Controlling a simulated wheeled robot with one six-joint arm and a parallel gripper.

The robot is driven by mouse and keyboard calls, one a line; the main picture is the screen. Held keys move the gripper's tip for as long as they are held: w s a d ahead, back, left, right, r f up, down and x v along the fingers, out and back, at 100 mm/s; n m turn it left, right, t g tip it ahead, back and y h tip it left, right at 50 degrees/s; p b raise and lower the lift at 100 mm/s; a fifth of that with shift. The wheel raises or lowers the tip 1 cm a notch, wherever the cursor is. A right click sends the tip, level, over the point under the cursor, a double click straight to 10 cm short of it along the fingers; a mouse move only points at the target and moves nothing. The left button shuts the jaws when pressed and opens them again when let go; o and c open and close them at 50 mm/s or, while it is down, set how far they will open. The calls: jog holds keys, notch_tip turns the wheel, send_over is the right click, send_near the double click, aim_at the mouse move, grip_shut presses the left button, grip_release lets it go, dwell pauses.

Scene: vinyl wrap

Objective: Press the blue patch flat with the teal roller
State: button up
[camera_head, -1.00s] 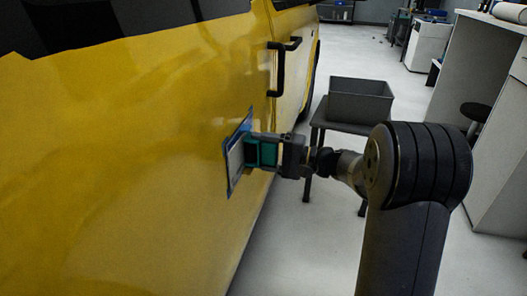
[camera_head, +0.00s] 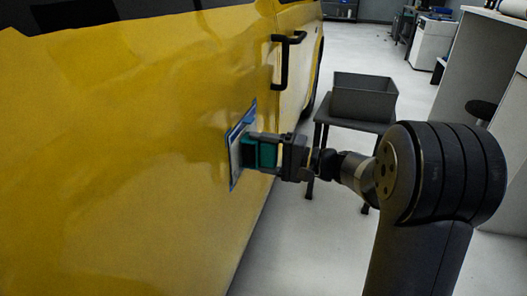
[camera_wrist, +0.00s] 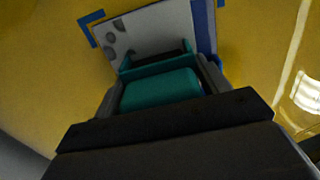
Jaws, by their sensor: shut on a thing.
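The blue patch (camera_head: 234,173) is on the yellow vehicle door, with a pale, whitish middle and a blue edge. In the wrist view the blue edge (camera_wrist: 90,28) shows at the top left, and several dark spots mark the pale area. My gripper (camera_head: 280,156) is shut on the teal roller (camera_head: 262,154). The roller also shows in the wrist view (camera_wrist: 160,88), between the fingers. It is at the patch's face, covering the middle and right part in the head view. I cannot tell whether it touches.
The yellow vehicle side (camera_head: 130,170) fills the left, with a black door handle (camera_head: 284,62) above the patch. A grey bin (camera_head: 363,98) stands on a dark stool (camera_head: 340,123) behind my gripper. White cabinets stand at the right.

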jog(key=shift+s, duration=0.15)
jog(key=shift+s+a+b, duration=0.2)
jog(key=shift+s, duration=0.3)
jog(key=shift+s+a+b, duration=0.2)
jog(key=shift+s, duration=0.3)
jog(key=shift+s+a+b, duration=0.2)
jog(key=shift+s, duration=0.35)
jog(key=shift+s+a+b, duration=0.2)
jog(key=shift+s, duration=0.3)
jog(key=shift+s+a+b, duration=0.3)
jog(key=shift+s+b, duration=0.05)
jog(key=shift+s, duration=0.45)
jog(key=shift+d, duration=0.1)
